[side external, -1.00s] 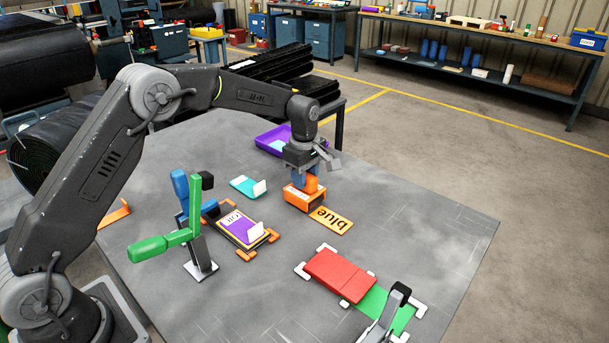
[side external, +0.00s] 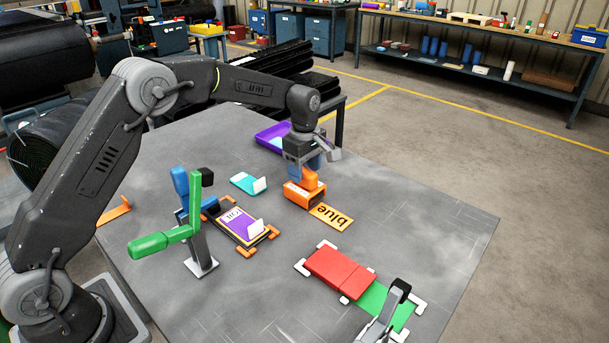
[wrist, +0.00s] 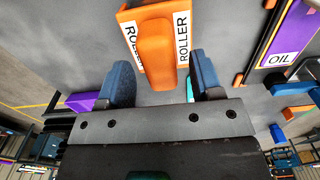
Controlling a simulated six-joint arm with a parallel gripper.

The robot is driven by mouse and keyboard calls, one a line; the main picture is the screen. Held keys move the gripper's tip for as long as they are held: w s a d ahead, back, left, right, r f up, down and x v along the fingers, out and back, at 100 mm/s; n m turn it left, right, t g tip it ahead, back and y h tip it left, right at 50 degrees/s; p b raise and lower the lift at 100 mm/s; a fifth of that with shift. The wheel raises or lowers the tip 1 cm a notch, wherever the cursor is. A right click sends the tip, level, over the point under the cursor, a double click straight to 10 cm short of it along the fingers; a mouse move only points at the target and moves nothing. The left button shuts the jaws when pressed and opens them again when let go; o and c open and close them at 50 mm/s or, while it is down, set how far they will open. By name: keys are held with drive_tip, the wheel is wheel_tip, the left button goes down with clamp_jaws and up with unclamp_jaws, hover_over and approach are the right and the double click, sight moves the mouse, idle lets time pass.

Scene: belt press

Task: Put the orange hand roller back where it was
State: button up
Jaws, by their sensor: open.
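The orange hand roller (side external: 310,180) sits at an orange holder (side external: 303,197), with its handle sticking up above it. In the wrist view the roller's handle (wrist: 156,48) stands between white labels reading ROLLER on the holder (wrist: 183,15). My gripper (side external: 309,167) is just above the handle. In the wrist view its blue fingers (wrist: 162,80) are spread apart, one on each side of the handle with visible gaps. The roller's lower part is hidden inside or behind the holder.
A purple tray (side external: 268,140), a teal piece (side external: 245,184), an OIL pad (side external: 237,224), a green-handled clamp (side external: 165,241) and a red block (side external: 340,272) are around. The table's right side is clear.

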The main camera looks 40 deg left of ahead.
wheel_tip(320, 180, up, 10)
drive_tip(key=r, duration=0.1)
drive_tip(key=s+r+m+t, duration=0.2)
drive_tip(key=s+r+m, duration=0.3)
drive_tip(key=s+r, duration=0.25)
drive_tip(key=s+d+f+m+t, duration=0.1)
drive_tip(key=s+m, duration=0.5)
drive_tip(key=s, duration=0.7)
drive_tip(key=s+d+f+m+t, duration=0.1)
drive_tip(key=s+m, duration=0.6)
drive_tip(key=s, duration=0.7)
wheel_tip(320, 180, down, 2)
drive_tip(key=shift+d+t, duration=0.15)
drive_tip(key=shift+t, duration=0.65)
